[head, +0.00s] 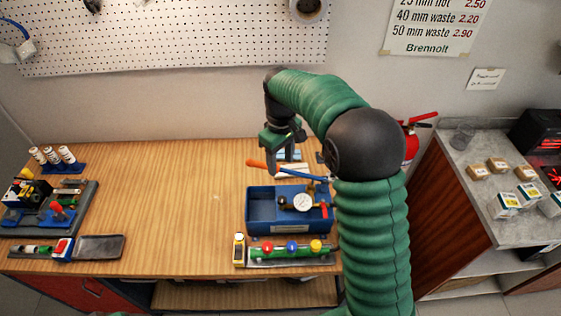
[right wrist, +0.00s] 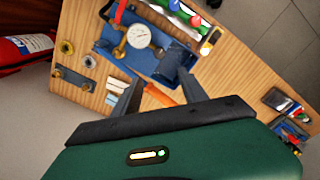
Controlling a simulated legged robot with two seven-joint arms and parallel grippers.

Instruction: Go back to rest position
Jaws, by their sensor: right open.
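My right arm comes in from the lower right of the head view and bends over the wooden workbench (head: 180,200). My right gripper (head: 285,152) is open and points down above the back right part of the bench, behind a blue tray (head: 262,227). In the right wrist view its two dark fingers (right wrist: 152,88) stand apart with nothing held. An orange handle (right wrist: 162,95) shows beyond them on the bench; it also shows in the head view (head: 260,166). My left gripper is not in view.
The blue tray holds a pressure gauge (head: 302,202). A rack with coloured knobs (head: 292,248) stands in front of it. Fixtures and parts (head: 45,205) crowd the bench's left end; the middle is clear. A fire extinguisher (head: 411,140) and a side counter (head: 470,195) are at right.

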